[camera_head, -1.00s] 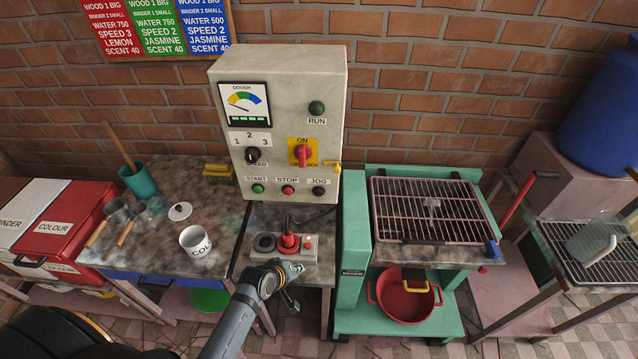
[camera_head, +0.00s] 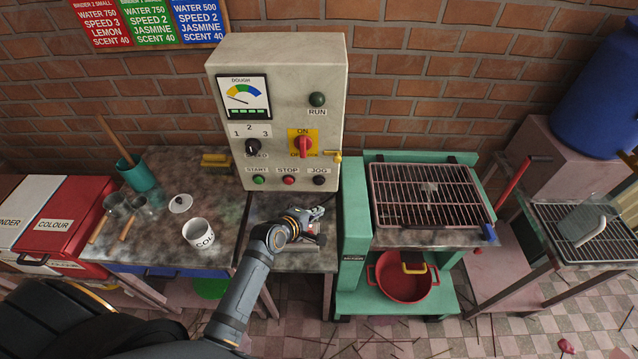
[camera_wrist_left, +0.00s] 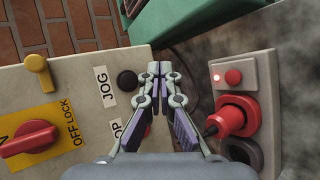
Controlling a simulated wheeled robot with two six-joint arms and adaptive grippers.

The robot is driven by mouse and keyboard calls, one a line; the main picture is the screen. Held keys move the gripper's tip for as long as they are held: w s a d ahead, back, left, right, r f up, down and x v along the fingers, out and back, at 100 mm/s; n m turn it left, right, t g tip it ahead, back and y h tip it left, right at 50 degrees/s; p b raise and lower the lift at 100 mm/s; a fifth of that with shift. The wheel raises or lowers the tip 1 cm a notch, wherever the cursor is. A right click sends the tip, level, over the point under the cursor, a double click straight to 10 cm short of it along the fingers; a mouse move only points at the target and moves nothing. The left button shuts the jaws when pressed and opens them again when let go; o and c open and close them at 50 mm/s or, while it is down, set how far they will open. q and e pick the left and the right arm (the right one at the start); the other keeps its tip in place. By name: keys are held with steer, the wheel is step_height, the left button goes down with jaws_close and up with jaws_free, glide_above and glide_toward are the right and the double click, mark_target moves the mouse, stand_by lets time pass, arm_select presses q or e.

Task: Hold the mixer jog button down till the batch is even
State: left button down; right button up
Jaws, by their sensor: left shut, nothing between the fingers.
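The black jog button (camera_head: 319,180) is at the lower right of the grey control panel (camera_head: 278,60); it also shows in the left wrist view (camera_wrist_left: 127,81). My left gripper (camera_head: 322,211) is shut and empty, just below the button in the head view. In the left wrist view its closed fingertips (camera_wrist_left: 158,70) are beside the button; I cannot tell if they touch it. The dough gauge (camera_head: 244,97) has its needle toward the left. The run lamp (camera_head: 317,99) looks unlit. The green mixer (camera_head: 354,230) has a grille (camera_head: 428,195) on top. My right gripper is out of view.
Start (camera_head: 259,180) and stop (camera_head: 289,180) buttons lie left of jog. The red main switch (camera_head: 303,146) points to ON. A red plug (camera_wrist_left: 231,117) sits in a socket box below the panel. A white cup (camera_head: 199,235) stands on the left table.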

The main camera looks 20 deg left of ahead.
mark_target(319, 181)
arm_select(q)
steer(key=w+a+b, duration=0.2)
steer(key=w+b, duration=0.1)
steer(key=w, duration=0.4)
steer(key=shift+w+a, duration=0.15)
steer(key=shift+w, duration=0.2)
steer(key=shift+w, duration=0.1)
stand_by(1.0)
steer(key=shift+w+a, duration=0.1)
steer(key=shift+w, duration=0.25)
